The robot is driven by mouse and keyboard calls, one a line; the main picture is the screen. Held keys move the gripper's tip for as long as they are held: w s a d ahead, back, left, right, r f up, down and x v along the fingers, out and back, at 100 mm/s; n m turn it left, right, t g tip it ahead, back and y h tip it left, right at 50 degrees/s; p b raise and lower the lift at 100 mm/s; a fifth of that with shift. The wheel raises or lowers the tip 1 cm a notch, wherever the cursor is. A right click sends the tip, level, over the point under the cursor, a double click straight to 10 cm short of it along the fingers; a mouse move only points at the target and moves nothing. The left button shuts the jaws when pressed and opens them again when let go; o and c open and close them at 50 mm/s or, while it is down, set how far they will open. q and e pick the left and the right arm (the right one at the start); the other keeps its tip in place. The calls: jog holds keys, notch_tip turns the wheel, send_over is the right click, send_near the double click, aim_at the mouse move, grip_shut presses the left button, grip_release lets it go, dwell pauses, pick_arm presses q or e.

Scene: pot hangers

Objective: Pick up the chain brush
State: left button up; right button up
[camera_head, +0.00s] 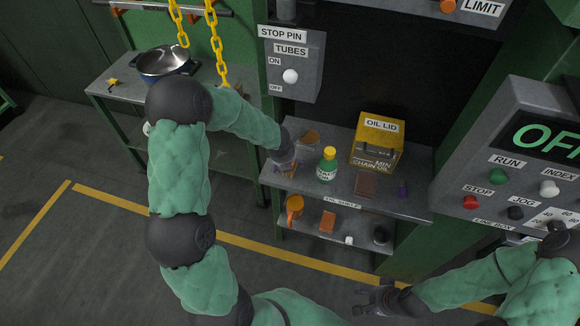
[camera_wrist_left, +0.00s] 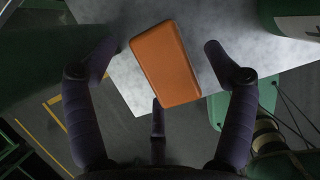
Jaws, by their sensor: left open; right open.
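An orange block with rounded edges (camera_wrist_left: 167,65), possibly the back of the chain brush, lies at the edge of a grey shelf in the left wrist view; no bristles show. My left gripper (camera_wrist_left: 160,52) is open, its dark fingers spread around the block with gaps at the sides. In the head view my left gripper (camera_head: 285,170) is at the upper shelf's left front corner and hides part of it. An orange-brown piece (camera_head: 310,137) lies just behind it; I cannot tell if it is the same block. My right gripper (camera_head: 385,299) is open at the bottom, away from the shelves.
The upper shelf (camera_head: 335,198) holds a green bottle (camera_head: 327,164), a yellow oil box (camera_head: 377,142) and a brown block (camera_head: 366,184). A control panel (camera_head: 515,165) stands right; yellow chains (camera_head: 217,55) hang left.

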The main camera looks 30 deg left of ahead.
pick_arm(q)
jog(key=shift+x, duration=0.95)
jog(key=shift+r, duration=0.1)
jog(key=c, duration=1.3)
jog(key=shift+r, duration=0.55)
jog(key=r+p, duration=0.2)
jog(key=r, duration=0.1)
jog(key=shift+s+d, duration=0.1)
jog(key=shift+d, duration=0.25)
jog(key=s+d+r, duration=0.1)
jog(key=d+r, duration=0.2)
jog(key=d, duration=0.1)
jog(key=s+d+r+p, duration=0.1)
jog(key=s+d+r, duration=0.1)
jog(key=d+r, duration=0.1)
jog(key=s+d+r+p, duration=0.1)
jog(key=s+d+r, duration=0.1)
jog(key=d, duration=0.3)
jog(key=shift+d+r, duration=0.25)
jog(key=shift+r, duration=0.2)
